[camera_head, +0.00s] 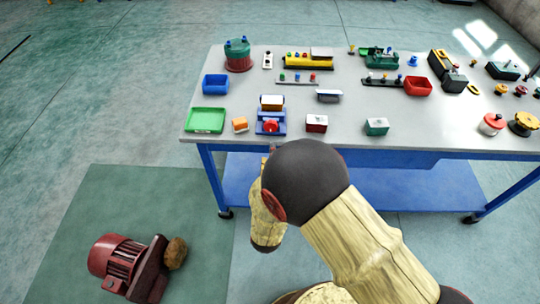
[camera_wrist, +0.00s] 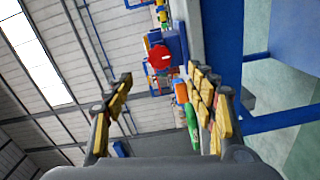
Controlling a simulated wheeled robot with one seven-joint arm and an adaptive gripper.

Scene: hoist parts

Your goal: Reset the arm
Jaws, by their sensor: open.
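My gripper (camera_wrist: 164,88) shows in the wrist view with its two yellow-padded fingers wide apart. I see nothing held between them. In the head view my arm reaches up from the bottom right and bends just in front of the table's near edge. The gripper itself is mostly hidden behind the arm there. The wrist view is turned on its side. Beyond the fingers it shows a red round part (camera_wrist: 160,57) on a blue unit, an orange block (camera_wrist: 181,92) and a green tray (camera_wrist: 192,125).
A grey-topped table (camera_head: 345,138) with blue legs bears several hoist parts, including the blue unit (camera_head: 271,127), the green tray (camera_head: 205,120) and a red bin (camera_head: 418,87). A dark red motor (camera_head: 118,258) lies on the green floor mat (camera_head: 75,210).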

